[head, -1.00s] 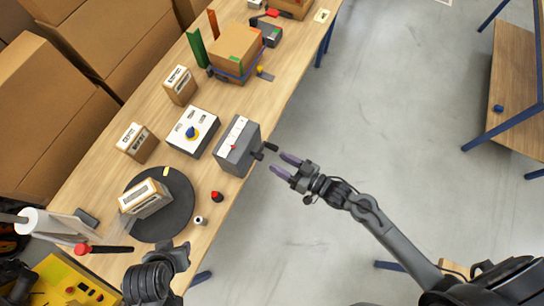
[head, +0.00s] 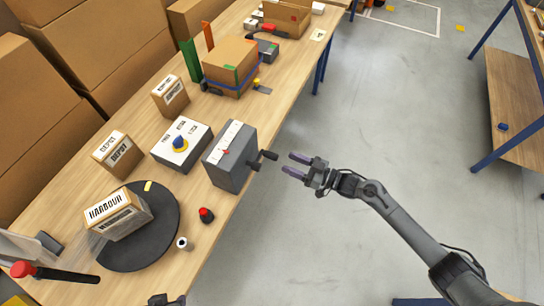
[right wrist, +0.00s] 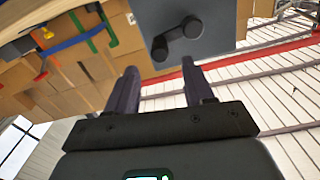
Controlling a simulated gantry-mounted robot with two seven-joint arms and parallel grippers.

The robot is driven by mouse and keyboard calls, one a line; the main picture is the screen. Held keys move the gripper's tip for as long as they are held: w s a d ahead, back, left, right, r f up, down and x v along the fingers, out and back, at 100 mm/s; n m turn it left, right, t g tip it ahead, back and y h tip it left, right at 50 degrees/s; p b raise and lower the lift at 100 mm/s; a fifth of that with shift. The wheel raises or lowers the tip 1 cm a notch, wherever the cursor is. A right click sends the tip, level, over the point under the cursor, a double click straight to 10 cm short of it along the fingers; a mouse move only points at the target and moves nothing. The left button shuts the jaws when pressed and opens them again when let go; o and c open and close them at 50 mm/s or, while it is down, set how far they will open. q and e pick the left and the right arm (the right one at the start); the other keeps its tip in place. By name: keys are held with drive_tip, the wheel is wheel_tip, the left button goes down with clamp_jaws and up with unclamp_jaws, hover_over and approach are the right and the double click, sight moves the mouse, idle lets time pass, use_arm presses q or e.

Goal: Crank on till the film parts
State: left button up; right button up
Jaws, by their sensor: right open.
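The grey crank box (head: 229,170) stands at the table's front edge with a black crank (head: 264,158) on its right side. My right gripper (head: 295,165) is open and empty, just right of the crank and apart from it. In the right wrist view the crank (right wrist: 176,38) shows beyond the open fingertips (right wrist: 160,78). A HARBOUR carton (head: 118,215) sits on the black turntable (head: 163,235). A pale, see-through stretch of film (head: 88,238) runs from the carton toward the lower left. Only a bit of my left gripper (head: 166,300) shows at the bottom edge; its fingers are hidden.
A white box with a blue knob (head: 181,144) stands left of the crank box. A red button (head: 206,214) and a small white roll (head: 183,243) lie near the front edge. A red-tipped black bar (head: 55,274) is at lower left.

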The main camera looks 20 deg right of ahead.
sight(271, 155)
drive_tip(key=x, duration=0.8)
clamp_jaws()
drive_tip(key=n, duration=0.1)
drive_tip(key=r+n, duration=0.1)
drive_tip(key=n, duration=0.1)
drive_tip(key=shift+s+a+r+n, duration=0.2)
drive_tip(key=shift+r+n, duration=0.1)
drive_tip(key=shift+r, duration=0.05)
drive_tip(key=shift+s+a+r+n, duration=0.15)
drive_tip(key=shift+r+n, duration=0.15)
drive_tip(key=shift+n, duration=0.6)
unclamp_jaws()
drive_tip(key=shift+s, duration=0.1)
